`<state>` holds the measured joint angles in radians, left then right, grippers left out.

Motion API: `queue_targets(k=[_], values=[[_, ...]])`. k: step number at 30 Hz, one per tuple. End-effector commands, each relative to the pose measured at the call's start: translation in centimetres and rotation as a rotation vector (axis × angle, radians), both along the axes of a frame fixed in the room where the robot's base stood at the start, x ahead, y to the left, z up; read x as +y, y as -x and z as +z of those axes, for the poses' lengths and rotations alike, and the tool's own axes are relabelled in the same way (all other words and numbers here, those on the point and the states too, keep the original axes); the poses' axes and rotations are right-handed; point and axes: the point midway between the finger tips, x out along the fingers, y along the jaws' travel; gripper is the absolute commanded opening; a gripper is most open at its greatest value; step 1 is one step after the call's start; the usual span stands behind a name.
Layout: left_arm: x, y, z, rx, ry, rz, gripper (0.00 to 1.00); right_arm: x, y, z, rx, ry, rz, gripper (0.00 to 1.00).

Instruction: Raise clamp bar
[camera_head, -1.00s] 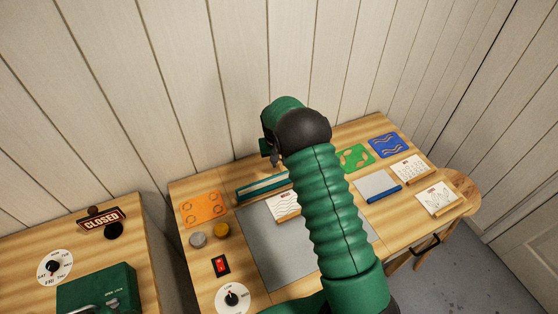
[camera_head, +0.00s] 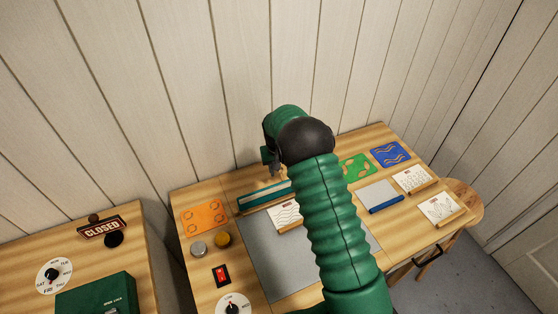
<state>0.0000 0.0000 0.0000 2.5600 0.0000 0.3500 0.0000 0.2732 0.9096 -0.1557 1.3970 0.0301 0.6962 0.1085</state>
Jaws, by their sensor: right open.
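The clamp bar looks to be the long teal bar (camera_head: 262,198) with a pale strip, lying along the back of the grey mat (camera_head: 262,255) on the wooden table. My right arm rises from the bottom of the view and crosses the mat. My right gripper (camera_head: 274,168) is open at the end of that arm, small and partly hidden behind the dark wrist. Its fingertips appear just above and behind the bar, near its right part. I cannot tell whether they touch it. My left gripper is not in view.
An orange patterned sheet (camera_head: 204,216), two round knobs (camera_head: 222,239) and a red switch (camera_head: 221,275) are left of the mat. Green (camera_head: 356,167) and blue (camera_head: 390,154) patterned sheets and cards on stands (camera_head: 412,180) are at right. A plank wall stands close behind.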

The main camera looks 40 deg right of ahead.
Motion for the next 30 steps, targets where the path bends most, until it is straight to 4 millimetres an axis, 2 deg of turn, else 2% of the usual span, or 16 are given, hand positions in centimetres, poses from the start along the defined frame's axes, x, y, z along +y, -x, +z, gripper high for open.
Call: queue_targets(k=[5,12,16,21,30], values=[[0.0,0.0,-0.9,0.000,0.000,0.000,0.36,0.6,0.2,4.1,-0.006,0.001,0.001,0.43],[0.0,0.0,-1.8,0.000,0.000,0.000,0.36,1.6,0.9,11.1,-0.004,0.001,0.000,0.43],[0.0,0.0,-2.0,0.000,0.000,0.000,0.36,2.0,1.1,13.8,-0.003,0.001,0.000,0.43],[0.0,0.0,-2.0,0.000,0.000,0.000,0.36,2.3,1.3,15.3,0.002,-0.001,0.001,0.43],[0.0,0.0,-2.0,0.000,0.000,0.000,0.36,2.3,1.3,15.5,0.002,-0.001,0.001,0.43]])
